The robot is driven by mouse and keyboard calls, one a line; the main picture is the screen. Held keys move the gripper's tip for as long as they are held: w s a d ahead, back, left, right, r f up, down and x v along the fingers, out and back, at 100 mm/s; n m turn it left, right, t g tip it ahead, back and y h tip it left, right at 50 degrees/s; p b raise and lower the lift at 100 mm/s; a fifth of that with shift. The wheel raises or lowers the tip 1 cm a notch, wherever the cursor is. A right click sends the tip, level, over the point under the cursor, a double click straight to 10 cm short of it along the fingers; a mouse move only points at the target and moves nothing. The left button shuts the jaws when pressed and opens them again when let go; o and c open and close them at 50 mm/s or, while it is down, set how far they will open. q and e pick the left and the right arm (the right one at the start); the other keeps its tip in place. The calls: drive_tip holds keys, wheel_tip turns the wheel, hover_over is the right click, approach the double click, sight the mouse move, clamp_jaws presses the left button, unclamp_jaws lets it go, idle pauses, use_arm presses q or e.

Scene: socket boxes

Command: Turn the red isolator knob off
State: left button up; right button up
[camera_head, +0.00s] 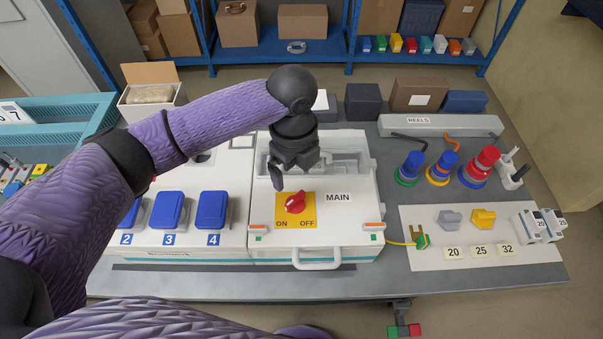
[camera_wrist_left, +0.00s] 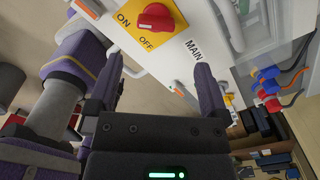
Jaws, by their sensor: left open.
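The red isolator knob (camera_head: 295,202) sits on a yellow plate (camera_head: 283,221) marked ON at left and OFF at right, on the white MAIN box (camera_head: 345,227). Its grip is tilted in the head view, lower left to upper right. In the left wrist view the knob (camera_wrist_left: 156,18) is near the top edge, beyond the fingertips. My left gripper (camera_head: 297,171) is open and empty, above and just behind the knob, apart from it. Its two fingers show in the left wrist view (camera_wrist_left: 158,66) with a gap between them. My right gripper is not in view.
Blue socket covers (camera_head: 212,210) line the panel left of the box. A handle (camera_head: 316,260) sticks out at its front. Blue and red plugs (camera_head: 446,162), a grey and a yellow knob (camera_head: 483,218) and breakers (camera_head: 540,226) stand at right. Boxes (camera_head: 418,94) stand behind.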

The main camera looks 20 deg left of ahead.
sight(295, 198)
use_arm(q)
drive_tip(key=f, duration=0.3)
drive_tip(key=f+b, duration=0.1)
drive_tip(key=f, duration=0.2)
drive_tip(key=f+b, duration=0.1)
drive_tip(key=f, duration=0.1)
drive_tip(key=shift+s+f, duration=0.3)
drive_tip(key=shift+f, duration=0.4)
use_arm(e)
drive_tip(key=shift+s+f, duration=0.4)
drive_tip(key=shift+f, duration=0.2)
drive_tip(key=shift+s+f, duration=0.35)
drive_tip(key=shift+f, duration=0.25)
